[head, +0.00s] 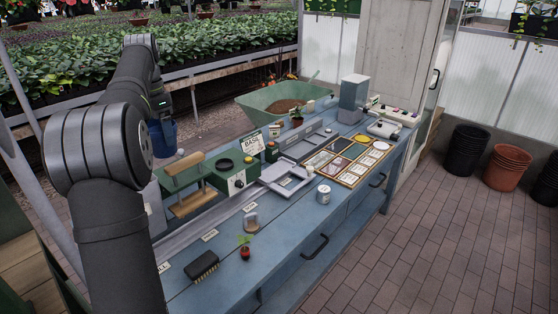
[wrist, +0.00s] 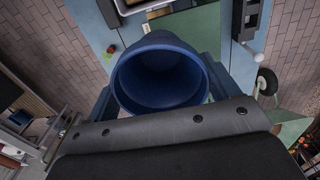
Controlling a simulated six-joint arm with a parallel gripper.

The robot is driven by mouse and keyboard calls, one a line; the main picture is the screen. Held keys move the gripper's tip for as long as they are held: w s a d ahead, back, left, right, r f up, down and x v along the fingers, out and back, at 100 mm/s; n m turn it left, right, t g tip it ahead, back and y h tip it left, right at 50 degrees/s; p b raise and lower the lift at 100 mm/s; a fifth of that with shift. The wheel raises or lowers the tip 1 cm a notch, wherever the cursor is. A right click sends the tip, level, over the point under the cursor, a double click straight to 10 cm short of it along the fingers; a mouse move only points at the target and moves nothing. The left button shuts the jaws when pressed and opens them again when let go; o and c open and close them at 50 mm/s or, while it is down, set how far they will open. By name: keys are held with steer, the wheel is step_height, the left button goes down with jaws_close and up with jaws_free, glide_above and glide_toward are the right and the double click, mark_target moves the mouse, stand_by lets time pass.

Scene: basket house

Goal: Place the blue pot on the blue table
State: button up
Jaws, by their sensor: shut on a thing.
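The blue pot (head: 163,138) hangs in my gripper (head: 160,112), at the left in the head view, behind the far edge of the blue table (head: 283,223). In the wrist view the pot (wrist: 150,49) is between the two fingers of my gripper (wrist: 160,78), with its round open mouth toward the camera. The gripper is shut on it. The table's top shows past the pot in the wrist view (wrist: 97,25). My arm hides part of the table's left end in the head view.
A small seedling (head: 245,252), a black brush (head: 202,265) and a white tin (head: 323,194) stand on the table's front part. A green machine (head: 232,178) and trays (head: 289,178) fill the back. Bare tabletop lies between them. A green wheelbarrow (head: 262,108) stands behind.

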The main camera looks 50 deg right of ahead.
steer(key=s+d+f+m, duration=0.1)
steer(key=s+d+f, duration=0.4)
steer(key=s+d, duration=0.4)
steer(key=s+d+f+m, duration=0.2)
steer(key=s+d+f, duration=0.4)
steer(key=d, duration=0.4)
steer(key=s+d+f+m, duration=0.1)
steer(key=s+d+f, duration=0.4)
steer(key=s, duration=0.4)
steer(key=s+d+f+m, duration=0.1)
steer(key=s+d+f, duration=0.4)
steer(key=s, duration=0.4)
steer(key=shift+w+d+f, duration=0.2)
steer(key=shift+w+f, duration=1.65)
steer(key=shift+f, duration=0.1)
steer(key=shift+w+d+f, duration=0.15)
steer(key=shift+w+f, duration=1.65)
steer(key=shift+f, duration=0.15)
steer(key=shift+w+d+f, duration=0.2)
steer(key=shift+w+f, duration=1.65)
steer(key=shift+f, duration=0.1)
steer(key=shift+f, duration=0.1)
steer(key=o, duration=0.5)
steer(key=shift+f, duration=0.1)
steer(key=o, duration=0.4)
